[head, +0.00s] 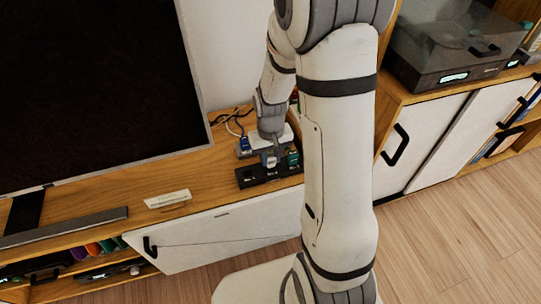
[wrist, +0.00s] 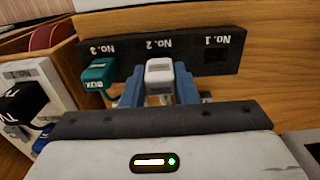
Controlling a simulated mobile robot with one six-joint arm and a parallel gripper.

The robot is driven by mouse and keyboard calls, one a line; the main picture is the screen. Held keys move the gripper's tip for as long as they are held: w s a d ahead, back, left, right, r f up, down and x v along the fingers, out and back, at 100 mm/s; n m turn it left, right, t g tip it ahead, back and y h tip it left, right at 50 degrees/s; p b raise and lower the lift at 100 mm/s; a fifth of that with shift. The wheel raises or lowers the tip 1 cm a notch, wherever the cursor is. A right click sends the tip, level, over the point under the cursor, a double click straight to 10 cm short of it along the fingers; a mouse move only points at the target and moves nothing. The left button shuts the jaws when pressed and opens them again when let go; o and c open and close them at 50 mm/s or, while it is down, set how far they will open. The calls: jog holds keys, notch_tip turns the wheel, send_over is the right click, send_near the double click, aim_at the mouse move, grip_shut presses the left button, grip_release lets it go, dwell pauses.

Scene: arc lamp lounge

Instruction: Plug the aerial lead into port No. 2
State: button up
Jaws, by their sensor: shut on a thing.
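My gripper (wrist: 158,84) is shut on a pale grey plug, the aerial lead (wrist: 159,70), with one blue finger on each side. The plug is at the black port strip (wrist: 222,40), in line with the label No. 2; the opening there is hidden behind it. I cannot tell whether it is seated. Port No. 1 (wrist: 215,56) is empty. A green plug marked AUX (wrist: 98,73) sits at No. 3. In the head view my gripper (head: 268,160) is over the strip (head: 250,179), and the plug is hard to make out.
A white box with dark plugs (wrist: 32,98) stands close to the strip. A blue plug (head: 244,146) and loose cables are behind it. A large television (head: 95,90) stands at the left. A small pale block (head: 168,199) lies on the wooden cabinet top (head: 190,175).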

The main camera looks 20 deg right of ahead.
aim_at(271, 155)
jog(key=shift+f+b, duration=0.55)
jog(key=shift+f, duration=0.25)
jog(key=o, duration=1.1)
notch_tip(271, 155, up, 8)
jog(key=shift+f+p, duration=0.1)
jog(key=shift+p, duration=1)
jog(key=s+r+t+p, duration=0.1)
jog(key=s+r+p, duration=0.3)
jog(key=r, duration=0.6)
jog(key=s+a+r+p, duration=0.1)
jog(key=s+r+p, duration=0.4)
jog(key=r, duration=0.5)
jog(key=s+r+t+p, duration=0.1)
jog(key=s+r+p, duration=0.4)
jog(key=r, duration=0.5)
jog(key=shift+a+r+t+p, duration=0.3)
jog(key=shift+p, duration=1.05)
